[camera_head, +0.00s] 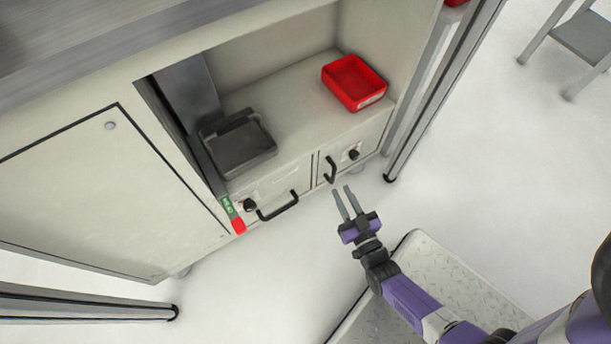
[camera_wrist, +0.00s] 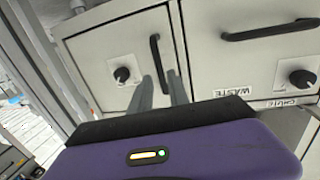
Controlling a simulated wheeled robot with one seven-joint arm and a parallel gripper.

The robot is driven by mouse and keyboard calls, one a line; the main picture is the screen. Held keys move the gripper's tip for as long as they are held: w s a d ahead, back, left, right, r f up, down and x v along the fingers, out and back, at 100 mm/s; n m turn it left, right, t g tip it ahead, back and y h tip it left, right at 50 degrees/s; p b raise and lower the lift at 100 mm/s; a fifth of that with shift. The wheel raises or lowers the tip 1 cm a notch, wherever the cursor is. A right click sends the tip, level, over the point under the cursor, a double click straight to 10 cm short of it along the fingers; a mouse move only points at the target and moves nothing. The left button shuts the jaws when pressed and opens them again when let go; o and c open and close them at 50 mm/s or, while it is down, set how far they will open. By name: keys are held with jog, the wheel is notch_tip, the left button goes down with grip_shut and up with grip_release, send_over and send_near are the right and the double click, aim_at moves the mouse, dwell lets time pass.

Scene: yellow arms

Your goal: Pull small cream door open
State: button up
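The small cream door (camera_head: 342,158) is at the lower right of the cream cabinet front, beside a wider cream panel. It has a black vertical bar handle (camera_head: 331,169) near its left edge and a black knob (camera_head: 354,154). The door looks shut. In the wrist view the door (camera_wrist: 108,52), its handle (camera_wrist: 157,63) and its knob (camera_wrist: 122,75) show upper left. My gripper (camera_head: 343,189) is just in front of the handle with its two fingers apart. In the wrist view the fingertips (camera_wrist: 160,85) overlap the handle's lower end; I cannot tell whether they touch it.
The wider panel (camera_wrist: 255,55), marked WASTE, has a black bar handle (camera_head: 278,206) and a knob (camera_head: 250,205). A red bin (camera_head: 353,83) and a dark grey device (camera_head: 238,144) sit on the shelf above. A metal post (camera_head: 440,85) stands right of the door.

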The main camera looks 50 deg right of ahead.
aim_at(334, 176)
jog(key=x, duration=0.2)
jog(key=b+x, duration=0.1)
jog(key=x, duration=0.1)
jog(key=r+b+x, duration=0.1)
jog(key=x, duration=0.2)
jog(key=shift+w, duration=0.15)
grip_shut()
jog(key=shift+f, duration=0.1)
dwell(1.3)
